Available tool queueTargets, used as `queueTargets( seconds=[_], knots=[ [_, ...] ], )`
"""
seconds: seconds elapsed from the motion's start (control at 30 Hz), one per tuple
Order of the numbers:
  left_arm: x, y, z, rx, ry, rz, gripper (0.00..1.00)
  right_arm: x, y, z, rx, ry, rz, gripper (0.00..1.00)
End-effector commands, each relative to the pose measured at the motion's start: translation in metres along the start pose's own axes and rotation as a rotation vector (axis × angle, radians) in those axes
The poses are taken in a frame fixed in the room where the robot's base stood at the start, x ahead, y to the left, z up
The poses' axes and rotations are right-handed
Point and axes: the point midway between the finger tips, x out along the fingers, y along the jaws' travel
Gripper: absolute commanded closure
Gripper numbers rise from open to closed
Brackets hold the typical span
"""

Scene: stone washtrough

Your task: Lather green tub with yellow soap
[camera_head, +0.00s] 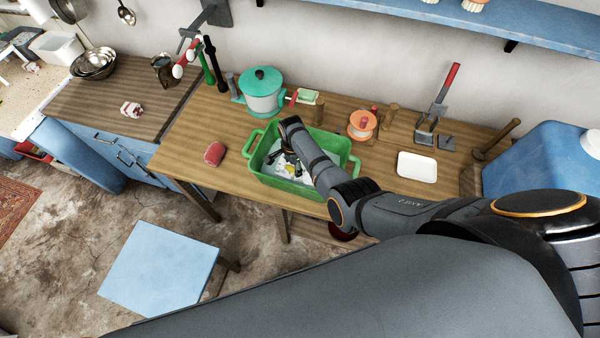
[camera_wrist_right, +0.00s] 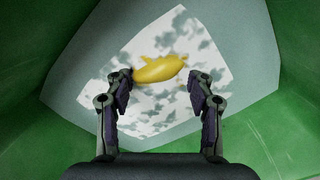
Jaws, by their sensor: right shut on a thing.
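The green tub (camera_head: 264,150) stands on the wooden table, with white, patchy lather or water on its floor. My right gripper (camera_head: 285,160) reaches down inside the tub. In the right wrist view, my right gripper (camera_wrist_right: 161,78) is shut on the yellow soap (camera_wrist_right: 160,70), which lies between its fingertips over the white-patched tub floor. The tub's green walls (camera_wrist_right: 40,135) surround the gripper on both sides. I cannot tell whether the soap touches the floor. My arm hides part of the tub's right side in the head view. My left gripper is not in view.
On the wooden table (camera_head: 200,130), a reddish lump (camera_head: 214,154) lies left of the tub. A teal-lidded pot (camera_head: 262,98) and an orange spool-like thing (camera_head: 362,132) stand behind it. A white tray (camera_head: 417,167) lies right. A blue stool (camera_head: 160,268) stands in front.

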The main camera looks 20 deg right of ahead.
Motion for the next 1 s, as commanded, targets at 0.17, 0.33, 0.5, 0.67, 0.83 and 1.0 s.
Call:
queueTargets(
  seconds=[0.17,0.33,0.5,0.67,0.83,1.0],
  knots=[
    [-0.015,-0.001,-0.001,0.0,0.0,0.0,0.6,-0.005,0.009,-0.008,0.0,0.002,0.002,0.84],
    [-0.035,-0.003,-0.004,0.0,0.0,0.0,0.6,-0.005,0.031,-0.027,0.001,0.002,0.002,0.84],
    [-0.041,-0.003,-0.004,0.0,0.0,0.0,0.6,-0.002,0.044,-0.039,0.001,0.002,0.0,0.84],
    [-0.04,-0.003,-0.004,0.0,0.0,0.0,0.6,0.0,0.046,-0.04,0.0,0.0,-0.001,0.84],
    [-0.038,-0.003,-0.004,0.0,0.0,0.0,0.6,0.001,0.044,-0.038,0.0,0.0,-0.001,0.84],
    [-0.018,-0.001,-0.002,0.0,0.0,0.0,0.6,0.005,0.025,-0.022,-0.002,-0.002,-0.004,0.84]
  ],
)
